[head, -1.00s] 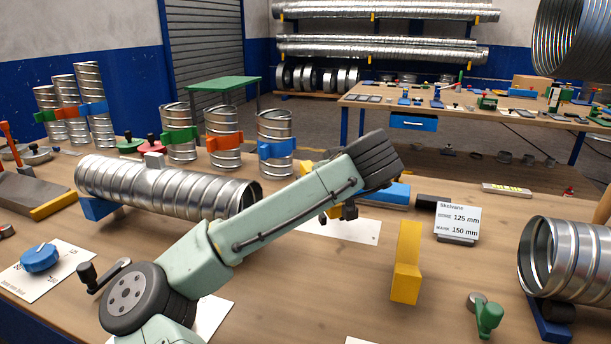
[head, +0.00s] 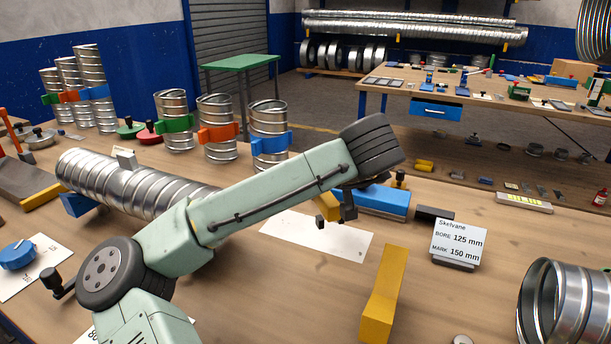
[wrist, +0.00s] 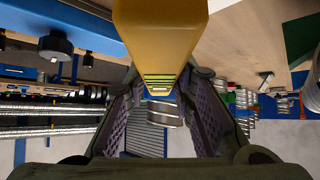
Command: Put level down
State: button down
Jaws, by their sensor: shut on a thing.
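The level is a yellow bar with a green-striped end. In the wrist view the level (wrist: 160,35) sits between the two fingers of my gripper (wrist: 160,88), which is shut on it. In the head view only a short yellow piece of the level (head: 327,206) shows below my forearm; the rest is hidden. The dark fingers of my gripper (head: 343,207) show beside it, above the bench near a white sheet (head: 315,238). I cannot tell whether the level touches the bench.
A ribbed duct (head: 135,183) lies on a blue support at left. A yellow block (head: 383,295) stands in front. A blue block (head: 383,201), a size sign (head: 458,243) and another duct (head: 565,303) are at right. Bare wood lies around the white sheet.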

jog(key=shift+d, duration=0.1)
jog(key=shift+f+b, duration=1.85)
jog(key=shift+f, duration=1.5)
jog(key=shift+f+b, duration=0.6)
jog(key=c, duration=1.3)
grip_release()
